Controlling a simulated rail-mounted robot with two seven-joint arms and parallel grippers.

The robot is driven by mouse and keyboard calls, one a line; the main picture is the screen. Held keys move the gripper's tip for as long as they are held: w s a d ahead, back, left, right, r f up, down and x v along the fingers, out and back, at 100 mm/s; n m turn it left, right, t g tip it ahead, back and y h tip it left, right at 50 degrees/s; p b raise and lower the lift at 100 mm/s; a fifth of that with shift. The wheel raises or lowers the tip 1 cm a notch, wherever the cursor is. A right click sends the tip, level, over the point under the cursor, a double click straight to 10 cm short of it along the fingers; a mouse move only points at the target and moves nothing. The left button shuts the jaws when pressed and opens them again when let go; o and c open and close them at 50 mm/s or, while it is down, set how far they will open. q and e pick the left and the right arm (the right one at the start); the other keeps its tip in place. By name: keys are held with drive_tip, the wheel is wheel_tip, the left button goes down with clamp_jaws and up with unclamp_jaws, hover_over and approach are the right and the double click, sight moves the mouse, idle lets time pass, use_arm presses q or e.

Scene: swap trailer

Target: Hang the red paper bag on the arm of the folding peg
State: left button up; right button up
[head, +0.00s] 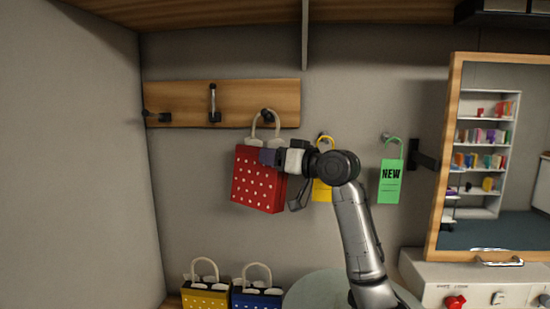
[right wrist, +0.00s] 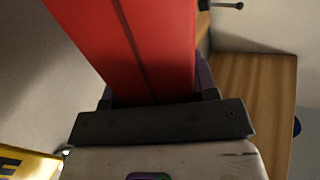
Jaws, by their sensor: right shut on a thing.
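The red paper bag (head: 257,183) with white dots is in front of the wall, under the right end of the wooden peg board (head: 185,90). My right gripper (head: 272,157) is shut on the bag's upper right side; the bag tilts slightly. Its pale handle (head: 277,125) loops up around the right peg (head: 266,115) in the picture; I cannot tell whether it rests on the peg. The middle peg (head: 214,103) points up, and the left peg (head: 155,117) sticks out sideways. In the right wrist view the red bag (right wrist: 130,45) fills the space between the fingers. My left gripper is out of view.
A yellow tag (head: 322,190) and a green NEW tag (head: 390,182) hang on the wall to the right. A yellow bag (head: 205,298) and a blue bag (head: 256,299) stand below. A wood-framed mirror or opening (head: 446,150) is at right. A shelf (head: 220,12) runs overhead.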

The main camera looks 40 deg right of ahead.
drive_tip(key=o, duration=1.1)
drive_tip(key=shift+c, duration=0.2)
drive_tip(key=shift+o, duration=1.4)
drive_tip(key=shift+s, duration=0.1)
